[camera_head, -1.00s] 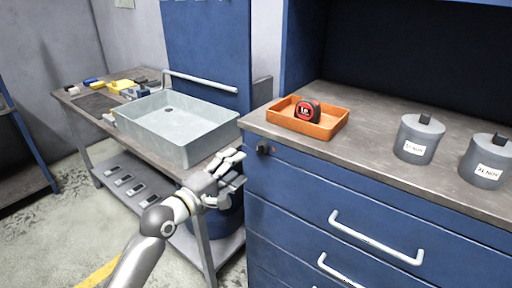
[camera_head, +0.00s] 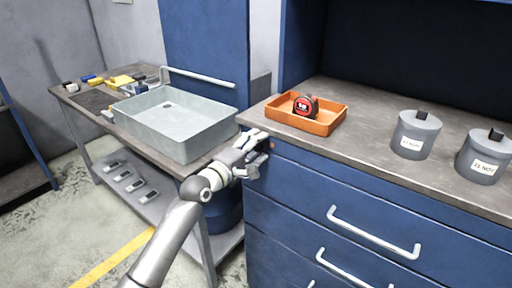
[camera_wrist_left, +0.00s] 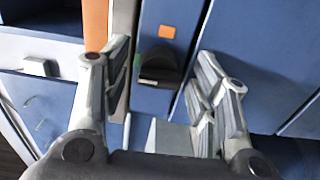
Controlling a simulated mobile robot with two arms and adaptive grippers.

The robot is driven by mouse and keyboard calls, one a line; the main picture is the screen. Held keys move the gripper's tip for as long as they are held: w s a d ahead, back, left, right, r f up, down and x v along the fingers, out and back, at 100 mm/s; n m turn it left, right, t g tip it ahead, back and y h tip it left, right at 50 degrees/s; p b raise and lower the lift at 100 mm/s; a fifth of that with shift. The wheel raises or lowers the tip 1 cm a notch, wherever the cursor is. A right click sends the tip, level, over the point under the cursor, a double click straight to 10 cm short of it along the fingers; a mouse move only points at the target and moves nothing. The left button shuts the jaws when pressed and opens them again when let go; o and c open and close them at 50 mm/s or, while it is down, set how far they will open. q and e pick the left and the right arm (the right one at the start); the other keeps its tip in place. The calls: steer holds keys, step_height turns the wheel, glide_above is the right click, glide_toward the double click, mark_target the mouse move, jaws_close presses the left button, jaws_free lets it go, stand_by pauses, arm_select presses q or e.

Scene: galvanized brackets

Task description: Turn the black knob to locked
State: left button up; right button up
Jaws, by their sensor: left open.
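The black knob (camera_wrist_left: 160,68) sits on a blue cabinet front (camera_wrist_left: 178,18) in the left wrist view, between my open fingers. An orange square mark (camera_wrist_left: 167,31) and a small green mark (camera_wrist_left: 140,59) lie beside it. My left gripper (camera_head: 261,150) is at the cabinet's upper left corner in the head view, and its fingers cover most of the knob there. In the left wrist view the gripper (camera_wrist_left: 163,80) is open, one finger on each side of the knob, with gaps showing and no clear contact. My right gripper is not in view.
An orange tray (camera_head: 325,127) with a tape measure (camera_head: 305,106) stands on the worktop above the drawers. Two grey lidded canisters (camera_head: 416,135) (camera_head: 484,158) stand further right. A grey bin (camera_head: 178,130) sits on the bench at left. White drawer handles (camera_head: 373,238) protrude below the worktop.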

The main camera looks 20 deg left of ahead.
arm_select(q)
steer(key=c, duration=1)
steer(key=m+p, duration=0.1)
steer(key=m, duration=0.2)
steer(key=shift+m, duration=0.4)
steer(key=m+p, duration=0.2)
steer(key=m, duration=0.3)
steer(key=shift+m, duration=0.3)
steer(key=m+p, duration=0.1)
steer(key=m, duration=0.4)
steer(key=shift+f+p, duration=0.1)
steer(key=shift+p, duration=0.2)
steer(key=shift+f+m+p, duration=0.1)
steer(key=shift+m+p, duration=0.3)
steer(key=shift+m, duration=1.3)
